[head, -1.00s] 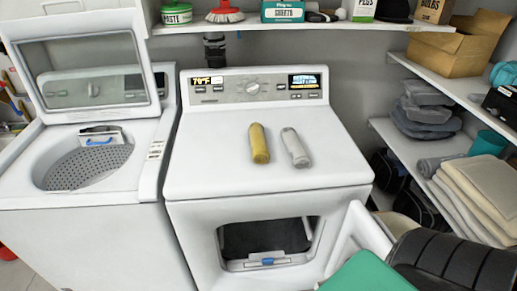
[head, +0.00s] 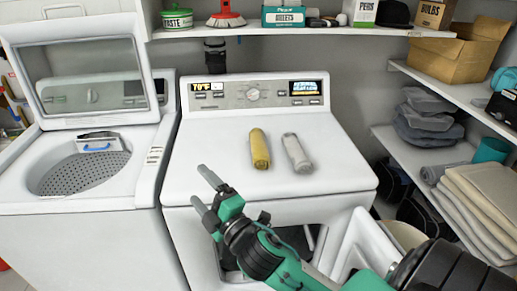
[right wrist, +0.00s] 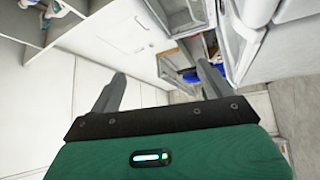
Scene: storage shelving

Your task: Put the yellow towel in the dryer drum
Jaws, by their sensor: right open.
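The yellow towel (head: 259,149) is rolled up and lies on top of the white dryer (head: 330,178). A rolled grey towel (head: 297,153) lies just to its right. The dryer's door stands open at the front right, and the drum opening (head: 228,262) is partly hidden behind my right arm. My right gripper (head: 202,188) is open and empty, in front of the dryer's top front edge, to the left of and nearer than the yellow towel. In the right wrist view its two fingers (right wrist: 160,85) are apart with nothing between them. My left gripper is not in view.
A washer (head: 90,180) with its lid raised stands to the left. The open dryer door (head: 362,245) is close to my right arm. Shelves on the right (head: 420,145) hold folded cloths and a cardboard box (head: 457,50). An upper shelf (head: 280,30) runs above the dryer.

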